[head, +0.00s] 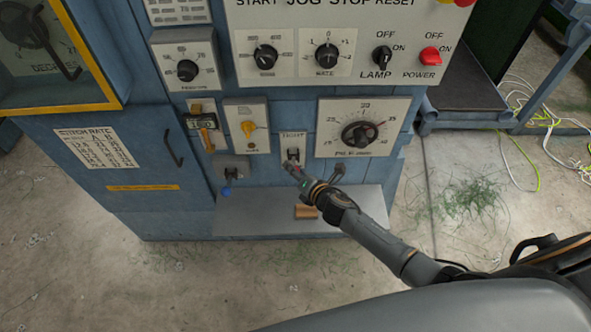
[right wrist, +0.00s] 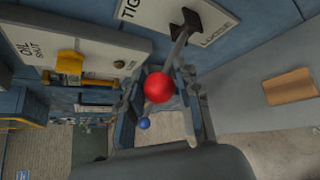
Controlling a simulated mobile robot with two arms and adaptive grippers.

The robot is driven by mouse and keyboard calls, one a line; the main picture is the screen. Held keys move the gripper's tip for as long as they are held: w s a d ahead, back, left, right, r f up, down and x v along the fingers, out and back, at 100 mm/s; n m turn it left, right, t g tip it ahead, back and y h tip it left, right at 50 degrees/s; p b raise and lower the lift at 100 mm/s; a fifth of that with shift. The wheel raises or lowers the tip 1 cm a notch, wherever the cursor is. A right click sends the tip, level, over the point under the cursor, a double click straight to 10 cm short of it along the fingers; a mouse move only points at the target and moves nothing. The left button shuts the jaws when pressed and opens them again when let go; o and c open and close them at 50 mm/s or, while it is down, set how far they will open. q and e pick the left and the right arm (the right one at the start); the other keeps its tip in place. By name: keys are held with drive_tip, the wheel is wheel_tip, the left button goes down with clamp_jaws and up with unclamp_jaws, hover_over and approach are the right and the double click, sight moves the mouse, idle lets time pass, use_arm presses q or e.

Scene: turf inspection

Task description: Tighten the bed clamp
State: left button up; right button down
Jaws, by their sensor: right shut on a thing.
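The bed clamp is a metal lever with a red ball knob (right wrist: 159,88). It stands out from a pale plate whose partly hidden lettering seems to read TIGHT and LOOSE in the right wrist view (right wrist: 150,12). The plate (head: 292,141) shows small on the blue machine front in the head view. My right gripper (head: 294,170) reaches the lever from the lower right. In the right wrist view its fingers (right wrist: 163,98) stand either side of the red knob, shut on it. The finger contact is partly hidden. My left gripper is out of view.
A lever with a blue knob (head: 227,191) hangs to the left. A yellow-handled valve plate (head: 247,127) and a large dial (head: 340,105) flank the clamp. A brown block (head: 306,212) lies on the grey ledge (head: 255,224) below. Loose cables (head: 538,165) lie at the right.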

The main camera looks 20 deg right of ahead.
drive_tip(key=shift+w+r, duration=0.4)
drive_tip(key=shift+r, duration=0.3)
drive_tip(key=c, duration=1.1)
unclamp_jaws()
drive_tip(key=shift+a, duration=0.1)
drive_tip(key=shift+o, duration=0.6)
drive_tip(key=shift+a+f, duration=0.1)
drive_tip(key=shift+f, duration=0.2)
drive_tip(key=shift+s, duration=0.1)
drive_tip(key=shift+s, duration=0.2)
drive_tip(key=v, duration=1.1)
drive_tip(key=shift+s+r, duration=0.15)
